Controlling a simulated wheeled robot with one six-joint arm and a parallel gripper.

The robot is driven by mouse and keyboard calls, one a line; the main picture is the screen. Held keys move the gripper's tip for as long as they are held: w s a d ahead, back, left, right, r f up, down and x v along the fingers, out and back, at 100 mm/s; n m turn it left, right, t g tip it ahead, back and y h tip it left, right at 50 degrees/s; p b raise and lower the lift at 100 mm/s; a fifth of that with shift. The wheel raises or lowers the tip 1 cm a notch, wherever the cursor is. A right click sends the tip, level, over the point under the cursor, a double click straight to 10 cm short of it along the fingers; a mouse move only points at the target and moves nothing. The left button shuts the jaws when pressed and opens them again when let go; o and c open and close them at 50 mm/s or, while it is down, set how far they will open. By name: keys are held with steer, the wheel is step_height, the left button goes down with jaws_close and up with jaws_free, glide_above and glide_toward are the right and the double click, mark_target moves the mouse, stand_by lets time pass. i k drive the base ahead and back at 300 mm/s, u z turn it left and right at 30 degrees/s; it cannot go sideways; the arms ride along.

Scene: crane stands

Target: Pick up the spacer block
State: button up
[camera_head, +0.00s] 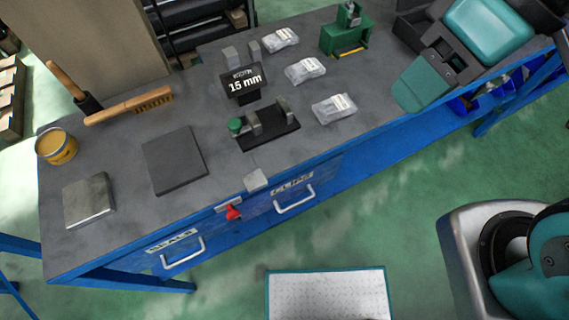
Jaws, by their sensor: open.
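Three small grey blocks could be the spacer block; I cannot tell which it is. One grey block (256,180) is at the bench's front edge, above the drawers. Two upright grey blocks, a left one (229,56) and a right one (254,50), stand behind the black "15 mm" sign (243,84). A black fixture (268,134) with grey uprights and a green knob sits between the sign and the front block. Teal and dark parts at the upper right look like my arm. I cannot make out my gripper's fingers, and nothing is seen held.
The grey bench top (110,225) also bears a dark plate (174,160), a metal block (89,200), a yellow tin (57,146), a brush (130,106), a mallet (68,80), several clear bags (334,108) and a green device (346,35). A red item (233,212) is at the front edge.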

mark_target(254, 180)
steer(key=z, duration=0.85)
steer(key=k, duration=1.1)
steer(key=u, duration=1.15)
steer(key=i, duration=0.5)
steer(key=z, duration=0.05)
